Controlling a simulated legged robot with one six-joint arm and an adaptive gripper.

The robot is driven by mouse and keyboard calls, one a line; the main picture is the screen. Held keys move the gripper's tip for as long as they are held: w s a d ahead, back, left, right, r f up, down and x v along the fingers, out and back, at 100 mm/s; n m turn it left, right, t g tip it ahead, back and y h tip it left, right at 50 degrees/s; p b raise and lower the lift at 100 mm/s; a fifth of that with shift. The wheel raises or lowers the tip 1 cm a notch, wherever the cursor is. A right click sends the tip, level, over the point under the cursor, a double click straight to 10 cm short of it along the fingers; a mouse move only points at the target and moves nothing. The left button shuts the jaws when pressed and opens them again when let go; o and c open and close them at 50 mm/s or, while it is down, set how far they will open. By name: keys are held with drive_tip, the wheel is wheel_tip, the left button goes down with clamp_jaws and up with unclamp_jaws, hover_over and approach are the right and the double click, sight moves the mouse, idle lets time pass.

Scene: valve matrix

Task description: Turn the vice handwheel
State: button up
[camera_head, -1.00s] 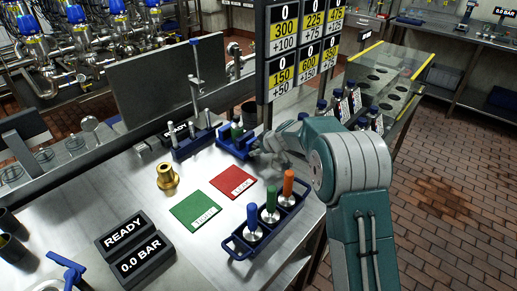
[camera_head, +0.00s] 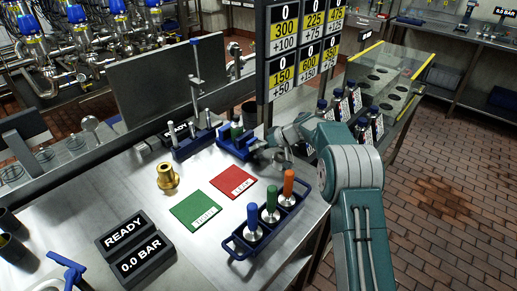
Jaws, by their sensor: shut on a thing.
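The blue vice (camera_head: 231,148) stands on the steel bench near its back edge, with a dark green piece (camera_head: 236,128) upright in its jaws. My gripper (camera_head: 257,148) is at the vice's right side, where the handwheel sits. It is shut on the handwheel, which is small and mostly hidden by the fingers. My arm reaches in from the right.
A blue rack (camera_head: 290,222) with blue, green and orange-handled tools stands in front of my gripper. Red (camera_head: 233,183) and green (camera_head: 195,210) mats and a brass fitting (camera_head: 167,177) lie to the left. Labelled bottles (camera_head: 338,110) stand behind my arm.

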drive_tip(key=shift+d+f+m+g+y, duration=0.1)
drive_tip(key=shift+f+m+g+y, duration=0.05)
drive_tip(key=shift+m+g+y, duration=0.5)
drive_tip(key=shift+w, duration=0.1)
drive_tip(key=o, duration=1.1)
drive_tip(key=shift+c, duration=0.2)
drive_tip(key=shift+y, duration=0.25)
drive_tip(key=shift+d+r, duration=0.35)
drive_tip(key=shift+d, duration=0.05)
drive_tip(key=v, duration=1.1)
drive_tip(key=shift+w, duration=0.1)
drive_tip(key=shift+a, duration=0.1)
